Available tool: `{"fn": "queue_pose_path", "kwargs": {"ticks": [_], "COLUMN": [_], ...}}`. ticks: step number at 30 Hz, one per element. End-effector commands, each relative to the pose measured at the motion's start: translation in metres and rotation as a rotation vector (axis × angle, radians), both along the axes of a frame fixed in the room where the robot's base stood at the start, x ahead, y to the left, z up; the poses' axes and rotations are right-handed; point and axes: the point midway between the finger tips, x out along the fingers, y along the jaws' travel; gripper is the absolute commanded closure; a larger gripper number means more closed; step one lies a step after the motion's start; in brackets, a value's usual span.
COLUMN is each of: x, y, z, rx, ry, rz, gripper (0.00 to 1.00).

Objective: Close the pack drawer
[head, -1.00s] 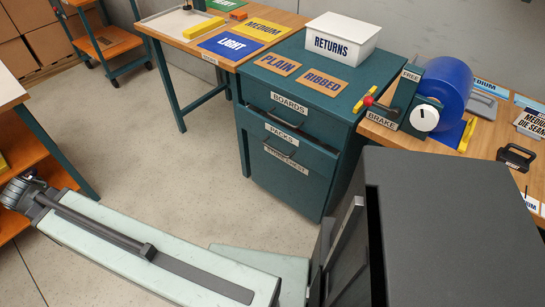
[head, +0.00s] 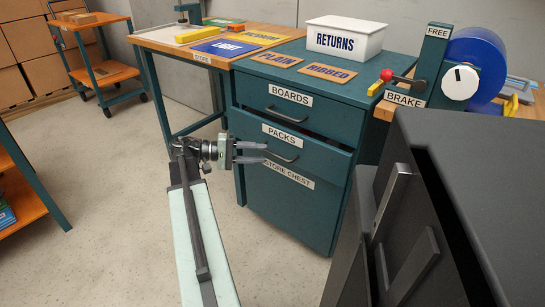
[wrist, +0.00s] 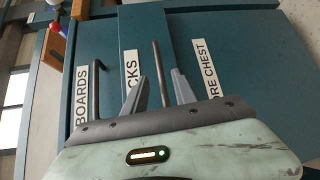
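The pack drawer (head: 311,150), labelled PACKS, is in the teal cabinet below the BOARDS drawer. It stands out from the cabinet, with a dark gap along its top edge. Its bar handle (head: 283,149) is on the front. My gripper (head: 264,152) is in front of the drawer, at the left of the handle, with its two fingers apart and empty. In the wrist view, the pack drawer handle (wrist: 159,72) shows between my two fingers (wrist: 159,92). I cannot tell whether the fingers touch the drawer.
The BOARDS drawer (head: 293,103) above looks shut. The lower STORE CHEST front (head: 287,205) is below. A white RETURNS box (head: 344,39) stands on the cabinet top. A wooden bench (head: 170,45) is at the left. Grey floor (head: 120,230) is clear at the left.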

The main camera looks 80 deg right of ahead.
Motion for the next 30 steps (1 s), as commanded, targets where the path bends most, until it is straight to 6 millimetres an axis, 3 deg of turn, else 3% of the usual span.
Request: {"fn": "queue_pose_path", "kwargs": {"ticks": [7,18,21,22,30], "x": [-0.041,-0.049,-0.049,-0.049,-0.048], "y": [-0.010,-0.014,-0.014,-0.014,-0.014], "z": [-0.007,-0.008,-0.008,-0.008,-0.008], "rx": [0.000,0.000,0.000,0.000,0.000], "ry": [-0.001,-0.001,-0.002,-0.002,-0.001], "rz": [0.000,0.003,0.004,0.004,0.004], "gripper": [0.67,0.67,0.95,1.00,1.00]}}
